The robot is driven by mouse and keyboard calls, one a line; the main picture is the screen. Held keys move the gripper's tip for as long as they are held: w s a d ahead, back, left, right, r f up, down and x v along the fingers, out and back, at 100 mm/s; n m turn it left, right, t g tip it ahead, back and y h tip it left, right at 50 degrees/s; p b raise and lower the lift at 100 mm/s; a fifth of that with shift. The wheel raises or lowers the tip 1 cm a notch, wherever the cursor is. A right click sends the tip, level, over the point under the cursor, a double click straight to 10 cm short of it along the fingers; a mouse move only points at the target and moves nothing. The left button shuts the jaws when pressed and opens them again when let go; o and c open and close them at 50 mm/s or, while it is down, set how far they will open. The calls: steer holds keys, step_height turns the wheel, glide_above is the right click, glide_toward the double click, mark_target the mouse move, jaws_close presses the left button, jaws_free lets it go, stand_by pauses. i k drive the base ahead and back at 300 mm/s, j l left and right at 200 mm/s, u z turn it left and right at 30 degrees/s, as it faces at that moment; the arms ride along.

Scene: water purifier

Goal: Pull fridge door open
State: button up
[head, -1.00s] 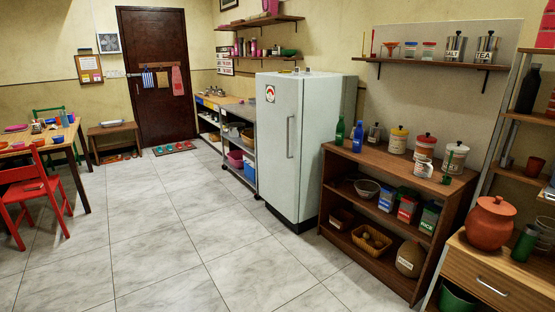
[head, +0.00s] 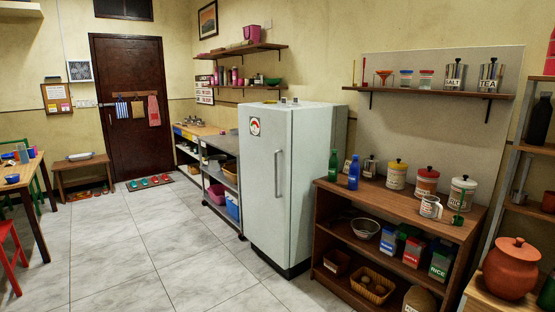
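A pale grey-white fridge (head: 262,190) stands right of the middle in the head view, upright on the tiled floor. Its door is shut. A vertical bar handle (head: 278,173) runs along the right part of the door front. A round red-and-white sticker (head: 254,127) is near the door's upper left. My gripper and arm do not show in this view, so their place relative to the handle is not visible.
A wooden shelf unit (head: 327,208) with jars and bottles stands close on the fridge's right. A metal shelf cart (head: 215,201) stands on its left. The tiled floor (head: 150,250) in front is clear. A table (head: 38,190) and red chair (head: 13,255) are at far left.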

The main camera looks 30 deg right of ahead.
mark_target(265, 133)
steer(key=i+l+z, duration=0.25)
steer(key=i, duration=1.4)
steer(key=i+j+z, duration=0.2)
steer(key=i, duration=1.4)
